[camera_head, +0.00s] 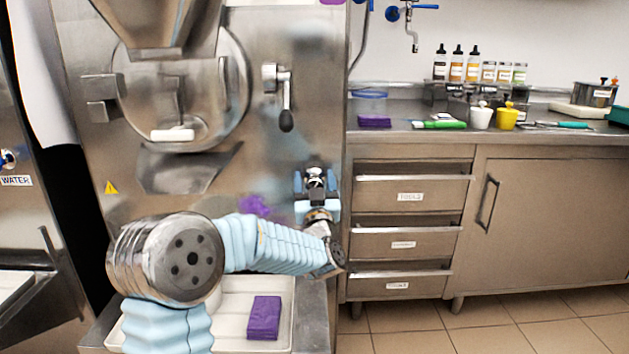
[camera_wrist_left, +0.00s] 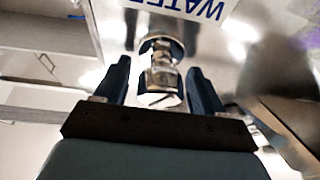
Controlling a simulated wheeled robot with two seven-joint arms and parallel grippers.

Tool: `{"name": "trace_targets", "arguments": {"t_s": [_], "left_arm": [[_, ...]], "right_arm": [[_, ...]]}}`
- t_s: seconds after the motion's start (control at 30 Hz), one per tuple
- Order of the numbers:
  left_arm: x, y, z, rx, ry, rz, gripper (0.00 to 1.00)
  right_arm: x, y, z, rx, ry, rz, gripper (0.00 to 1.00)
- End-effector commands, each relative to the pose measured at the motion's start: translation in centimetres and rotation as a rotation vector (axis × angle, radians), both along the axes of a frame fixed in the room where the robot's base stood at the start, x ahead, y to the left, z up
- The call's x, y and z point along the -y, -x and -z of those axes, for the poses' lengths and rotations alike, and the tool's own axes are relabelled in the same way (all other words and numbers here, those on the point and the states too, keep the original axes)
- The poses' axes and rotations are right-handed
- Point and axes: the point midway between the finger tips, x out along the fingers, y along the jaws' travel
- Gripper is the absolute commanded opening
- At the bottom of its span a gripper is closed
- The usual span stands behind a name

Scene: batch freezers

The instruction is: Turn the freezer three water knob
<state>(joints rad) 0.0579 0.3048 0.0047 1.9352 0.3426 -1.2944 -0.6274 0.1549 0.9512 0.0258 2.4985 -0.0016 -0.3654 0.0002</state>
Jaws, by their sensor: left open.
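The water knob (camera_wrist_left: 161,75) is a chrome fitting on the front of the steel freezer (camera_head: 240,150). In the left wrist view it sits between the two dark fingers of my left gripper (camera_wrist_left: 160,92), with a gap on each side. A blue WATER label (camera_wrist_left: 188,8) shows upside down beside it. In the head view my left gripper (camera_head: 317,186) is at the freezer's lower right front, and the knob (camera_head: 314,174) shows between its fingers. The gripper is open. My right gripper is not in view.
A black-handled lever (camera_head: 286,118) is on the freezer above my gripper. A white tray (camera_head: 230,290) with a purple cloth (camera_head: 264,317) is below my arm. A drawer cabinet (camera_head: 405,212) stands to the right. Another machine with a WATER label (camera_head: 16,181) is at the left.

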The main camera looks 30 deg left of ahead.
Motion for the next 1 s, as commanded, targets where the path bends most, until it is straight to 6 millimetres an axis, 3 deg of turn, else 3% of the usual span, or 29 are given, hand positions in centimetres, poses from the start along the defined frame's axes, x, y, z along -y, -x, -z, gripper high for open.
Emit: {"name": "trace_targets", "arguments": {"t_s": [0.17,0.5,1.0], "left_arm": [[0.0,0.0,0.0,0.000,0.000,0.000,0.66],[0.0,0.0,0.0,0.000,0.000,0.000,0.16],[0.1,0.0,0.3,-0.079,-0.131,-0.001,0.16]], "right_arm": [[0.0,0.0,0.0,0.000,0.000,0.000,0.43],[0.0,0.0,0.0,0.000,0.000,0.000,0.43],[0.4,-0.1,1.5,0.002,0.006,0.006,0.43]]}}
